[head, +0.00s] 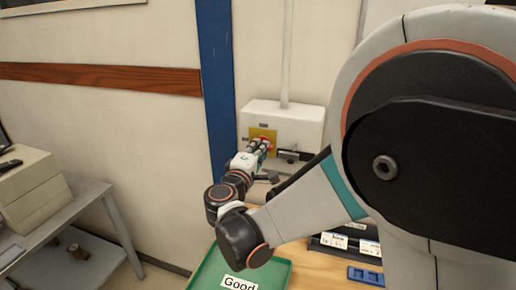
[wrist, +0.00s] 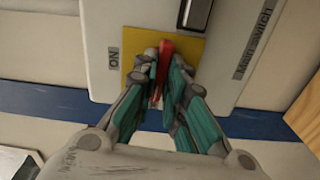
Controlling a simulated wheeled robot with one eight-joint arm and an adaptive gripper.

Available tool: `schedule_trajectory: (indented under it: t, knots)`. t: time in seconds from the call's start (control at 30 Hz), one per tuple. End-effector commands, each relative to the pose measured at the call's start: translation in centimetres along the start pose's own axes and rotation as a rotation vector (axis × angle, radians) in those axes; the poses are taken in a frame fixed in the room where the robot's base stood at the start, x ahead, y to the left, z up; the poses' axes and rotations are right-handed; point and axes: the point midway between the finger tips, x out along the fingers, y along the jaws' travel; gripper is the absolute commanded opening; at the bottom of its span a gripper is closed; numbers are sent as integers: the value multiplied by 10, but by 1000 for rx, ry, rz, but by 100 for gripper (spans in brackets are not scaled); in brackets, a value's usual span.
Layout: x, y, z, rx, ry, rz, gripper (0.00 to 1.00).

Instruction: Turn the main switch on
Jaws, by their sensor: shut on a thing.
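The main switch is a red handle (wrist: 165,56) on a yellow plate (wrist: 190,48), fixed to a white wall box (head: 308,122). In the wrist view, an ON label (wrist: 113,68) is at the plate's left and a "Main switch" label (wrist: 252,45) at its right. The handle lies nearly along the picture's vertical there, slightly tilted, and crosswise to the direction of the ON label. My gripper (wrist: 163,85) is shut on the red handle, with a finger on each side. In the head view, my gripper (head: 262,147) partly covers the yellow plate (head: 256,133).
A blue post (head: 216,85) stands just left of the box. Below are a wooden bench (head: 318,272), a green tray (head: 205,275) labelled "Good" and black bins (head: 335,250). A grey side table (head: 85,195) stands at the left.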

Motion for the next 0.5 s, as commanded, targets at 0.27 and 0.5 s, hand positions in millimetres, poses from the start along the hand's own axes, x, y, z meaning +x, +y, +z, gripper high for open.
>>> schedule_trajectory:
  t: [0.27, 0.5]
  knots:
    - [-1, -2, 0, 215, 0, -2, 0]
    - [-1, -2, 1, 444, -1, -2, 0]
